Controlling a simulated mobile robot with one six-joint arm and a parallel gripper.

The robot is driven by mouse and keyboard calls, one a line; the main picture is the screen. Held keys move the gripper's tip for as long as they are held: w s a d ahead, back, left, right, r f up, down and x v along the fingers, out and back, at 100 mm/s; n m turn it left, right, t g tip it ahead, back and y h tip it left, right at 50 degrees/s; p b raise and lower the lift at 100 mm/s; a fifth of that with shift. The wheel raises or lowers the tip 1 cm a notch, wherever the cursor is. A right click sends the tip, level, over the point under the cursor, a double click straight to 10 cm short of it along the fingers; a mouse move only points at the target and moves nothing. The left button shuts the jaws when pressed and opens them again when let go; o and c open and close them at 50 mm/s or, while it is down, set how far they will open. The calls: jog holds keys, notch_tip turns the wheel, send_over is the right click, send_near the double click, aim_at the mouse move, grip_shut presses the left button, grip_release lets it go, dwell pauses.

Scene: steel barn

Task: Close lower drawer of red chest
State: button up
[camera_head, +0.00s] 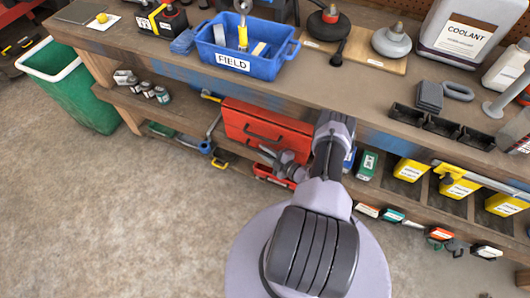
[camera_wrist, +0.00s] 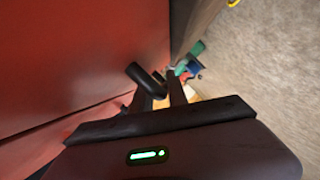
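The red chest (camera_head: 240,118) stands on the low shelf under the workbench. Its upper front carries a dark bar handle (camera_head: 262,136). Below, a red part with a dark area (camera_head: 262,171) shows beside my gripper; my arm hides part of it, and I cannot tell how far the lower drawer stands out. My gripper (camera_head: 268,153) is in front of the chest's lower right. In the wrist view its fingers (camera_wrist: 160,100) are apart, with nothing clearly held. A red panel (camera_wrist: 80,60) fills the left, and a dark handle-like bar (camera_wrist: 146,80) is close to the fingertips; contact is unclear.
A green bin (camera_head: 80,92) stands left of the bench. Small jars (camera_head: 148,90) sit on the shelf left of the chest. Yellow containers (camera_head: 410,169) are in compartments to the right. A blue tray (camera_head: 235,64) sits on the benchtop. The concrete floor (camera_head: 130,220) in front is clear.

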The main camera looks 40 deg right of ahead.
jog(key=a+p+v, duration=0.1)
jog(key=p+v, duration=0.3)
jog(key=v, duration=1.3)
jog(key=shift+s+d+p, duration=0.2)
jog(key=shift+d+p, duration=0.1)
jog(key=shift+d, duration=0.2)
